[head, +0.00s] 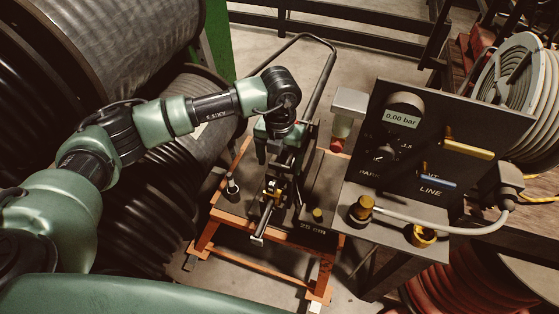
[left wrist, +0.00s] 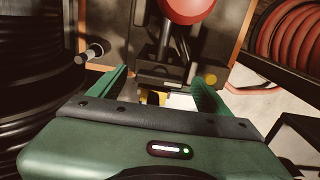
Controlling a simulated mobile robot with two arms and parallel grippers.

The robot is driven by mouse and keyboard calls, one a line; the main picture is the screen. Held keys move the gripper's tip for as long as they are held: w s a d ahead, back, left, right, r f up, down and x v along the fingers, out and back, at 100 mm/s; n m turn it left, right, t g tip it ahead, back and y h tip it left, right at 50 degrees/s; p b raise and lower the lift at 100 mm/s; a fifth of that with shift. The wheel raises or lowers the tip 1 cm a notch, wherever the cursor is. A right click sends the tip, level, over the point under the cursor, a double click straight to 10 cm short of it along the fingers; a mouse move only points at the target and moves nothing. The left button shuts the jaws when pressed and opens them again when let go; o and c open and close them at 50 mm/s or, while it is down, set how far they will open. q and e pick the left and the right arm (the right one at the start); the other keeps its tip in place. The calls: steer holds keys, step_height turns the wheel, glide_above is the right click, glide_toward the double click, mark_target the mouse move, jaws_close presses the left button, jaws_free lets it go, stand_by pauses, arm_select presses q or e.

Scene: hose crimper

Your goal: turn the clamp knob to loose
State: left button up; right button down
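My left gripper (head: 272,158) points down over the orange-framed crimper stand (head: 228,226). In the left wrist view its two green fingers (left wrist: 160,94) stand wide apart, with no object gripped between them. A small yellow and black part (left wrist: 153,97) shows between and beyond the fingers; in the head view a brass-coloured part (head: 272,189) sits on the stand just below the gripper. A dark upright knob with a pale stem (head: 232,184) stands at the stand's left. A small yellow knob (head: 317,214) is at its right. I cannot tell which is the clamp knob. My right gripper is not visible.
A dark control panel (head: 390,191) with a 0.00 bar gauge (head: 401,116) stands to the right. A grey hose (head: 430,225) runs from a brass fitting (head: 362,208). Large hose reels (head: 140,50) crowd the left. A long bent bar (head: 322,85) rises behind the stand.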

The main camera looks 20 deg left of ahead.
mark_target(280, 165)
arm_select(q)
step_height(280, 165, up, 8)
steer(key=shift+f+b, duration=0.15)
steer(key=shift+b, duration=0.65)
stand_by(0.3)
